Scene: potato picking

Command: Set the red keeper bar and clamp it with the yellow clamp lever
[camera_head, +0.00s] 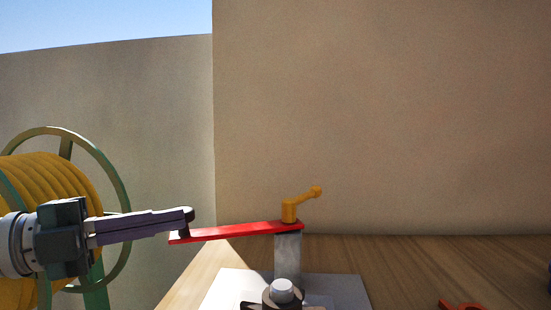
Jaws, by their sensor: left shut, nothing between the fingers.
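The red keeper bar (235,232) lies roughly level, with its right end on top of a grey post (288,258). Its left end sticks out past the post toward my left gripper. The yellow clamp lever (290,210) stands on the bar's right end above the post, its handle pointing up and to the right. My left gripper (187,220) comes in from the left and is shut and empty. Its fingertips are at the bar's left end; I cannot tell whether they touch it.
A light grey base plate (352,290) carries the post and a round metal part (282,291) on the wooden table (420,265). A reel of yellow hose (50,180) stands at the left. A red-orange object (460,305) shows at the bottom right. A wall rises behind.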

